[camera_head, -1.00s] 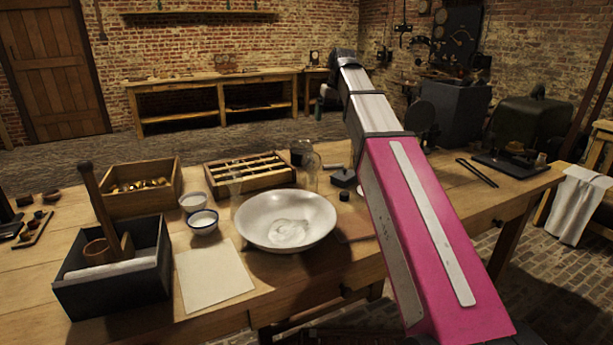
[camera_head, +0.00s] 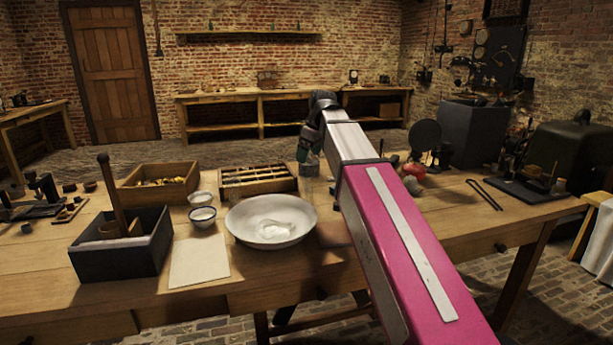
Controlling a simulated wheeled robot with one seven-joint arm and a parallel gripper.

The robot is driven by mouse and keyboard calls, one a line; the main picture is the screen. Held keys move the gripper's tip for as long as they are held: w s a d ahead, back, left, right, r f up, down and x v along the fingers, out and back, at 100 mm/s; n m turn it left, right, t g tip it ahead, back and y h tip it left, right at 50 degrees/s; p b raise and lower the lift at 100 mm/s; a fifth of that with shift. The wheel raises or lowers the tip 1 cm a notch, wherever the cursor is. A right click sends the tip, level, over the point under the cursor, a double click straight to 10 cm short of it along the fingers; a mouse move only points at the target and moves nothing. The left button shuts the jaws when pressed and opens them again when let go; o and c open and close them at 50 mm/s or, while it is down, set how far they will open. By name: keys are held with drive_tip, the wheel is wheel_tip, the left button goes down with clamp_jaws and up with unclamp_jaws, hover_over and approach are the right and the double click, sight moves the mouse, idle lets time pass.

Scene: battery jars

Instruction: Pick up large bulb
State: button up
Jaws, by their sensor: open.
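My gripper (camera_head: 306,152) hangs at the end of my arm, pointing down over the back of the workbench. It is small and dark in the head view, open, with nothing seen held in it. A clear glass vessel (camera_head: 309,170) stands just below or behind it; I cannot tell whether they touch. A red rounded thing (camera_head: 414,171) sits on the bench to the right of my arm, well apart from my gripper, with a smaller red one (camera_head: 411,186) in front of it. I cannot tell for sure which thing is the large bulb.
A white bowl (camera_head: 240,222) stands mid-bench, with two small cups (camera_head: 202,222) to its left. A black box (camera_head: 105,262), a wooden box (camera_head: 127,196) and a divided tray (camera_head: 228,188) stand around it. Black tongs (camera_head: 485,194) lie right. My pink arm hides part of the bench.

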sight(306, 166)
drive_tip(key=shift+w+x, duration=0.2)
drive_tip(key=shift+x, duration=2.7)
drive_tip(key=shift+r, duration=0.1)
drive_tip(key=c, duration=1.1)
